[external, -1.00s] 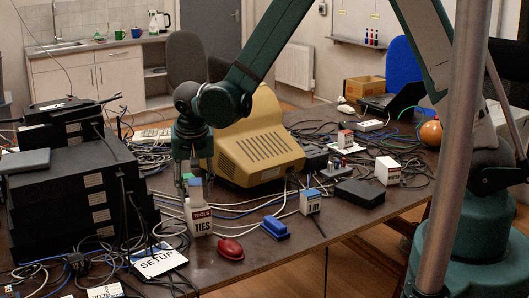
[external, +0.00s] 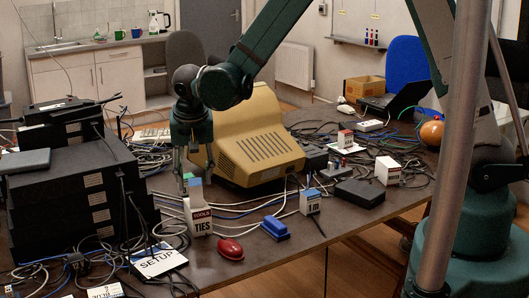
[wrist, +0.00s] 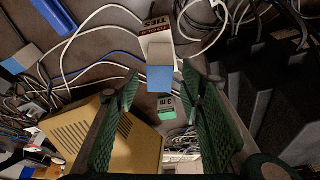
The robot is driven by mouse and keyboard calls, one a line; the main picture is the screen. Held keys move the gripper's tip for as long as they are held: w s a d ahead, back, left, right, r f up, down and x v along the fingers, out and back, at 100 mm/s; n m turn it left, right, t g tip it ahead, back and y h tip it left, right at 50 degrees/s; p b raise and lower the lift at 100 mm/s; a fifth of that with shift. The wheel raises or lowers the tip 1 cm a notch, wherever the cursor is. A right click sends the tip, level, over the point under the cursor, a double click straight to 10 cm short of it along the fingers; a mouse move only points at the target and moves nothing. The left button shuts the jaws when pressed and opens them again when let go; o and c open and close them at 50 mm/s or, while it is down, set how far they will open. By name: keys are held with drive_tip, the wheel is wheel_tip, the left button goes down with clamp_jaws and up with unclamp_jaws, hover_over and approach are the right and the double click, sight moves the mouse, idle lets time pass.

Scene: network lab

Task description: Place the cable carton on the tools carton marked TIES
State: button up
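My gripper (external: 190,178) points down behind this carton. In the wrist view my gripper (wrist: 160,82) has its fingers apart with a gap between them. A small green-and-white carton (wrist: 167,107) shows between the fingers, lower down; its label is unreadable. Another carton, marked 1 m (external: 311,206), stands to the right with a blue top.
A beige monitor (external: 255,145) stands close on the right of my gripper, and stacked black network units (external: 85,200) on its left. Loose cables cover the table. A red mouse-like object (external: 231,249), a blue object (external: 275,228) and a SETUP card (external: 158,262) lie near the front.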

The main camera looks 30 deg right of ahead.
drive_tip(key=v, duration=0.7)
drive_tip(key=shift+r+p, duration=0.3)
drive_tip(key=shift+p, duration=0.05)
idle(0.4)
drive_tip(key=shift+r, duration=0.1)
drive_tip(key=s+d+r+n+t+y, duration=0.1)
drive_tip(key=s+d+r, duration=0.2)
drive_tip(key=d+r, duration=0.55)
drive_tip(key=s+d+r+n, duration=0.1)
drive_tip(key=s+d+r, duration=0.3)
drive_tip(key=d, duration=0.8)
drive_tip(key=s+d+r+n+t, duration=0.1)
drive_tip(key=s+d+r, duration=0.1)
drive_tip(key=s+d, duration=0.5)
drive_tip(key=s+d+r+n+t, duration=0.1)
drive_tip(key=s+d+r+t, duration=0.1)
drive_tip(key=s+d, duration=0.5)
drive_tip(key=shift+d+r+n, duration=0.3)
drive_tip(key=shift+d+r, duration=0.05)
drive_tip(key=shift+d, duration=0.55)
